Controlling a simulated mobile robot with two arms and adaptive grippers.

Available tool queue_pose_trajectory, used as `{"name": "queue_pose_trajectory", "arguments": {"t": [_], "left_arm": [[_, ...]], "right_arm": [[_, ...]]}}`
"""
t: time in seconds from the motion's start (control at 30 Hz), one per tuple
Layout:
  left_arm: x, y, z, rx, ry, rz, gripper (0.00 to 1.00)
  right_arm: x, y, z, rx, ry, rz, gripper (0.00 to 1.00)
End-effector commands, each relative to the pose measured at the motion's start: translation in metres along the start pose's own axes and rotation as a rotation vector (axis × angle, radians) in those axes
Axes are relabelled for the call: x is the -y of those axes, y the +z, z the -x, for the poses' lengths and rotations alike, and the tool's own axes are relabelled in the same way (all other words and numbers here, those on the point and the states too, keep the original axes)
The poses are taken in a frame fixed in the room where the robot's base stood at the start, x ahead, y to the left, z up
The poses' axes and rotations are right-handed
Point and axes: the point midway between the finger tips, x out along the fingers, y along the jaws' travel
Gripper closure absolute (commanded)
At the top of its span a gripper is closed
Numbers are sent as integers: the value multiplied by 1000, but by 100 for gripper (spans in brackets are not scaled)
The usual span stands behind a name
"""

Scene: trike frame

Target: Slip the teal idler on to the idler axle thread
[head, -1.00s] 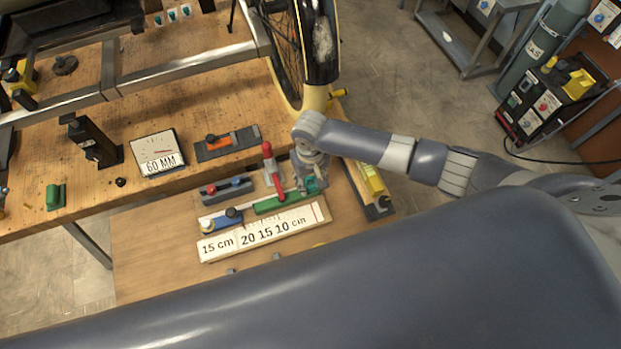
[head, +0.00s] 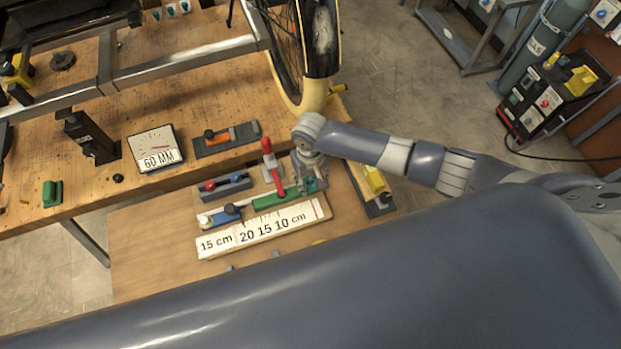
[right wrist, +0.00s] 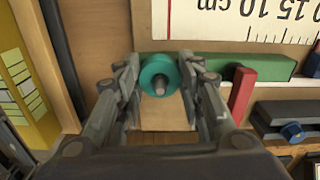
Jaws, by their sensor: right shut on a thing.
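My right gripper (right wrist: 157,72) is shut on the teal idler (right wrist: 147,73), a round disc held between its two fingertips in the right wrist view. A grey stub (right wrist: 160,86) shows at the middle of the disc. I cannot tell how far the disc sits along it. In the head view the right gripper (head: 309,178) points down at the right end of a green bar (head: 273,201), and a little of the teal idler (head: 312,186) shows there. My left gripper is not in view.
A red-handled clamp (head: 268,160) stands close left of the gripper. A white ruler board (head: 262,228) lies in front of the bar. A yellow block (head: 373,179) is close on the right. The yellow-rimmed wheel (head: 313,95) stands behind.

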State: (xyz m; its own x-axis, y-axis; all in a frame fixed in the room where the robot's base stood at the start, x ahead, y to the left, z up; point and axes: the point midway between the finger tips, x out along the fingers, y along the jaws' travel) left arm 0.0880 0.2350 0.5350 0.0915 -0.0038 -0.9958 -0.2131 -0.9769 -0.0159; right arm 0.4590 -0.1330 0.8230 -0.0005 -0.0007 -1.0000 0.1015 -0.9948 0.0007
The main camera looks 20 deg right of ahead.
Motion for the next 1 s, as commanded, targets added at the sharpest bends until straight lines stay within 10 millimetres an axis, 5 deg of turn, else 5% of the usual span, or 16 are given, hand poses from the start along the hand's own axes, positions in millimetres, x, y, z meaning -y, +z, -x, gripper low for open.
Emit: {"name": "queue_pose_trajectory", "arguments": {"t": [0.03, 0.1, 0.57, 1.0], "left_arm": [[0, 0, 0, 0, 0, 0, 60], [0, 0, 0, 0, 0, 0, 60], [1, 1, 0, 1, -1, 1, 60], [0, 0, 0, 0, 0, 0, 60]], "right_arm": [[0, 0, 0, 0, 0, 0, 58], [0, 0, 0, 0, 0, 0, 42], [0, 0, 8, 0, -1, 0, 42], [0, -1, 91, -3, -1, 0, 42]]}}
